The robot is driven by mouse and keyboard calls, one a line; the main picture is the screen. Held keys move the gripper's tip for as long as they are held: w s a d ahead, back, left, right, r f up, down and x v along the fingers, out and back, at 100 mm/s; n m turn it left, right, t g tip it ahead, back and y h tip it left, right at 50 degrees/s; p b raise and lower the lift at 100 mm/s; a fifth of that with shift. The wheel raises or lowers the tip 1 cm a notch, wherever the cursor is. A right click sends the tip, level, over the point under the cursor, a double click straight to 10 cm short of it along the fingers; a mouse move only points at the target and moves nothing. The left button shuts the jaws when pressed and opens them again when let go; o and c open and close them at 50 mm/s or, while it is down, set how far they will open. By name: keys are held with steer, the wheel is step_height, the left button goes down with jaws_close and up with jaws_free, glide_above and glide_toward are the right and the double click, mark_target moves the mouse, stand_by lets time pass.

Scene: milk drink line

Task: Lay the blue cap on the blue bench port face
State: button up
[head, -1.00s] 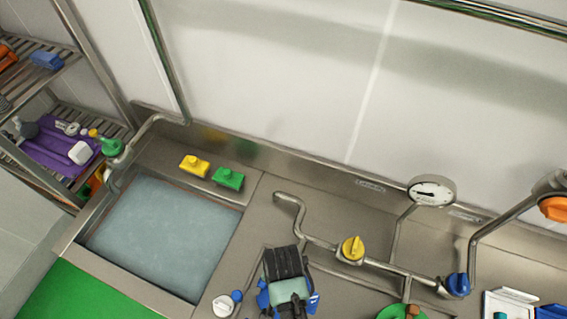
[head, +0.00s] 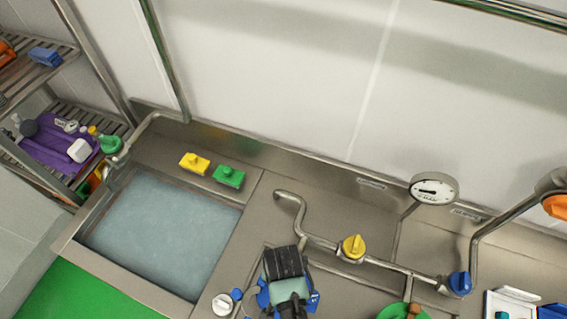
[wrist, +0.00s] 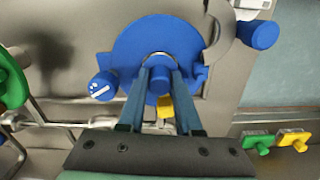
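My gripper (head: 288,300) is low over the front of the steel bench in the head view, hiding much of what is under it. In the wrist view its two fingers (wrist: 159,72) close on the knob of the blue cap (wrist: 159,84). A wide blue disc (wrist: 130,45) with side lugs lies around and behind the fingertips. I cannot tell which part of this blue is cap and which is bench port face, or whether they touch. A small blue cylinder with a white mark (wrist: 101,87) is beside the disc.
A pale round fitting with a blue knob (head: 237,295) is just left of my gripper. A pipe with a yellow valve (head: 353,247) and blue valve (head: 459,284) runs behind and right. Yellow (head: 194,163) and green (head: 228,176) blocks stand behind the basin (head: 160,235).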

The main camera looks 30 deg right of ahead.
steer(key=o, duration=0.4)
steer(key=shift+w+r, duration=0.1)
steer(key=shift+r, duration=0.05)
steer(key=shift+r, duration=0.25)
steer(key=r, duration=1.2)
steer(key=shift+s+r+b, duration=0.1)
steer(key=shift+s+b, duration=0.1)
steer(key=shift+b, duration=0.1)
